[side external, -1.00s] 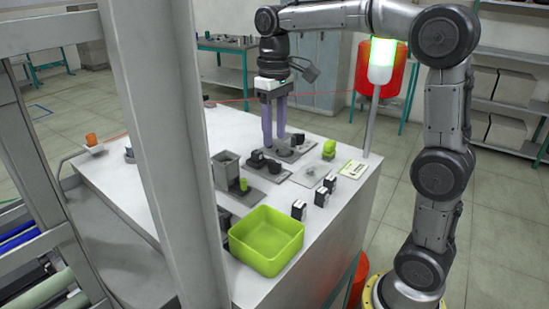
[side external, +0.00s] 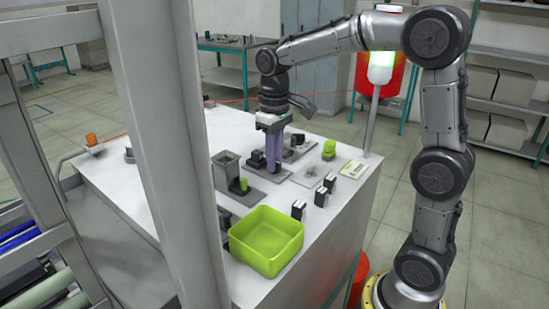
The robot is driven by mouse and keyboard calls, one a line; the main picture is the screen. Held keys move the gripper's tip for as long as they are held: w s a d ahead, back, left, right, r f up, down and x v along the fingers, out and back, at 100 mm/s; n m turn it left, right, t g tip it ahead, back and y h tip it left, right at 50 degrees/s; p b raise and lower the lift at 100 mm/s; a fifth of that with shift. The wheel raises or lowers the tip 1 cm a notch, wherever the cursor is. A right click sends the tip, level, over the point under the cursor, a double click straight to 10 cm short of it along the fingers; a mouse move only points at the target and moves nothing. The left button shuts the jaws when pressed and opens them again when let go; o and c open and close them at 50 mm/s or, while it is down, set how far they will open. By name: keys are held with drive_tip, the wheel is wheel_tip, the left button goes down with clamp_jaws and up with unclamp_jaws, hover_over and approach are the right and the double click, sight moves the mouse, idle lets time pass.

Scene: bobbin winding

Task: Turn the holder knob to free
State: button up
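The winding fixture (side external: 294,154) is a grey base plate with dark parts on the white worktable. A small black block (side external: 257,160) stands at its left side. My gripper (side external: 275,171) points straight down with its purple fingers low at the fixture, just right of the black block. The fingers overlap in this view, so I cannot tell if they are apart or touch a part. I cannot make out the holder knob; the fingers hide part of the fixture.
A lime green bin (side external: 267,241) stands at the table's front. A grey box-shaped stand (side external: 226,172) is left of the fixture. Small black-and-white blocks (side external: 322,197) and a green part (side external: 329,149) lie to the right. A grey post blocks the left of the view.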

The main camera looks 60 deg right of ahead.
clamp_jaws()
drive_tip(key=shift+m, duration=0.4)
drive_tip(key=m, duration=0.3)
drive_tip(key=shift+m, duration=0.4)
drive_tip(key=m, duration=0.3)
drive_tip(key=shift+m, duration=2.1)
drive_tip(key=o, duration=0.5)
unclamp_jaws()
drive_tip(key=shift+r, duration=0.1)
